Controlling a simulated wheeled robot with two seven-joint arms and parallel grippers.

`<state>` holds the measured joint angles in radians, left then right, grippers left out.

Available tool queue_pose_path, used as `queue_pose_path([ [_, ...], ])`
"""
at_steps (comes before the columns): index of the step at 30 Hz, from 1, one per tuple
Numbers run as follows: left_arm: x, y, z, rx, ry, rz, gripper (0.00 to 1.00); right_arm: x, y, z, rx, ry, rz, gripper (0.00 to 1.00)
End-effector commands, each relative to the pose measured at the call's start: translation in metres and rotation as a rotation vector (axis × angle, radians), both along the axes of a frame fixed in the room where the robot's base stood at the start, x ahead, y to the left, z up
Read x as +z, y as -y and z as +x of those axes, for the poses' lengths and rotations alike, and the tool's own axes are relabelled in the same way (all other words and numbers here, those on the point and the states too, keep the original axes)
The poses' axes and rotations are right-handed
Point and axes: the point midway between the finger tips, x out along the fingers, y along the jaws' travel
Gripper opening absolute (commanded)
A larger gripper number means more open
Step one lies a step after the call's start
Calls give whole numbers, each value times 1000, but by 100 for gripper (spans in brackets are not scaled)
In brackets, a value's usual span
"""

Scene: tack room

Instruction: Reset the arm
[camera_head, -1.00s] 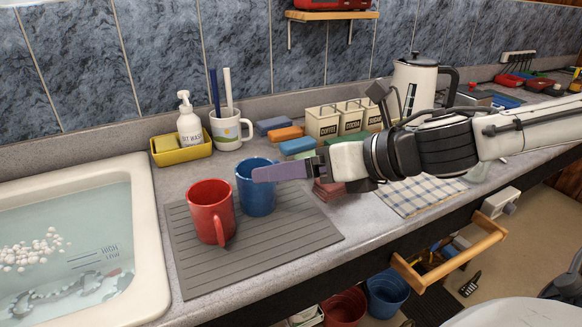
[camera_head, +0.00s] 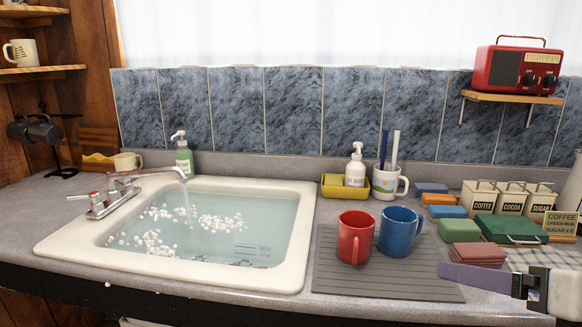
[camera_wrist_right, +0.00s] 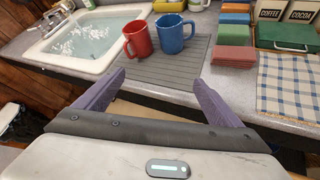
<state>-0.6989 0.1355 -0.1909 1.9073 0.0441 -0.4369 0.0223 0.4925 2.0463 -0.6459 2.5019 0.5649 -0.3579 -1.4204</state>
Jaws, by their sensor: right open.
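My right gripper (camera_wrist_right: 160,92) is open and empty in the right wrist view, its two purple fingers spread at the counter's front edge. In the head view my right gripper (camera_head: 478,278) shows at the lower right, side on, close to the front right of the grey drying mat (camera_head: 385,287). A red mug (camera_head: 355,238) and a blue mug (camera_head: 399,232) stand upright side by side on the mat, apart from the gripper. The mugs also show in the right wrist view, red (camera_wrist_right: 137,38) and blue (camera_wrist_right: 173,33). My left gripper is not in view.
A sink (camera_head: 300,235) with water and a running tap (camera_head: 125,190) is on the left. Sponges (camera_head: 459,230), folded red cloths (camera_head: 477,254), canisters (camera_head: 481,198) and a green box (camera_head: 511,229) crowd the right counter. A red radio (camera_head: 518,69) sits on a shelf above.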

Motion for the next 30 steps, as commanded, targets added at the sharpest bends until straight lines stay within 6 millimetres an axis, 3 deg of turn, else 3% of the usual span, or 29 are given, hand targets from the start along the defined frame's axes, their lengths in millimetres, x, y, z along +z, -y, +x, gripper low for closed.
queue_pose_path([
  [5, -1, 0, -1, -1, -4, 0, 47, -23, -20, 5, -24, -46, 112, 89],
  [11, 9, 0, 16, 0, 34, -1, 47, -47, -40, 8, -73, -98, 246, 89],
  [17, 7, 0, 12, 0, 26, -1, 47, -79, -67, 9, -168, -174, 448, 89],
  [24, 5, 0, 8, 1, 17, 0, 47, -135, -100, 0, -467, -329, 862, 89],
  [30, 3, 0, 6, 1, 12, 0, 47, -186, -106, -23, -843, -452, 1204, 89],
])
